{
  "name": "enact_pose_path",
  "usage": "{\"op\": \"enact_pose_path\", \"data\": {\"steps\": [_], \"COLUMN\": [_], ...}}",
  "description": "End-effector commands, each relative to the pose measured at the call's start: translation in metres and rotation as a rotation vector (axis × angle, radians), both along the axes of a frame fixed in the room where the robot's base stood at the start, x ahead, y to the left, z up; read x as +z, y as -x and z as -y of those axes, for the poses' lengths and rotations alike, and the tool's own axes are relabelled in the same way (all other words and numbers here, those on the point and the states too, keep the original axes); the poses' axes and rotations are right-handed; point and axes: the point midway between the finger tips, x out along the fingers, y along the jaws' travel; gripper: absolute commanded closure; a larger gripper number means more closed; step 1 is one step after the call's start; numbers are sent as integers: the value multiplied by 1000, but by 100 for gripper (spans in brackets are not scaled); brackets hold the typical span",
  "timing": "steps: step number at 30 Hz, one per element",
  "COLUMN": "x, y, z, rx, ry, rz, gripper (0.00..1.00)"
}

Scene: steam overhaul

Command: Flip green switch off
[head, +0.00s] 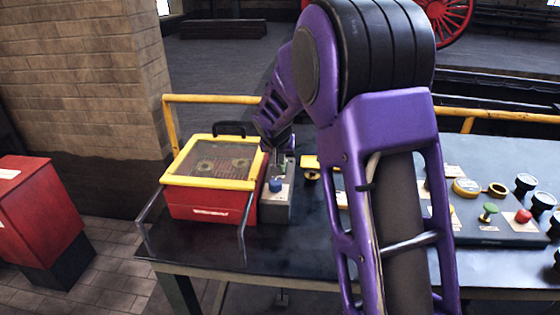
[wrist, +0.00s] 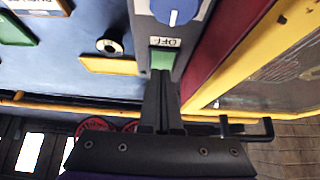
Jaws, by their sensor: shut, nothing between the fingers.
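The green switch (wrist: 163,60) sits on a narrow grey panel (wrist: 161,28) in the wrist view. A label reading OFF, upside down in the picture, is beside it, and a blue knob (wrist: 176,9) is further along the same panel. In the head view the grey panel (head: 276,210) stands right of the red box, with its blue knob (head: 276,186) showing; the switch is mostly hidden by my gripper there. My gripper (wrist: 161,78) is shut and empty, its fingertips at the switch's near edge. I cannot tell whether they touch it.
A red box (head: 210,206) with a yellow-framed lid (head: 210,182) stands close on the left of the panel. A yellow rail (head: 205,98) runs behind the table (head: 200,250). Another panel with a green knob (head: 489,209) and a red button (head: 523,216) is at the right.

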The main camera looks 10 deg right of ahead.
Motion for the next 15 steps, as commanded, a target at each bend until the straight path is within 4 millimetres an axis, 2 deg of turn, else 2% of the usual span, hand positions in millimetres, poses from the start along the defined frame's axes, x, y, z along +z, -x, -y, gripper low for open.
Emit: {"op": "enact_pose_path", "data": {"steps": [10, 15], "x": [2, 20], "y": [0, -1], "z": [0, 1], "rx": [0, 1], "ry": [0, 0], "rz": [0, 2], "gripper": [100, 100]}}
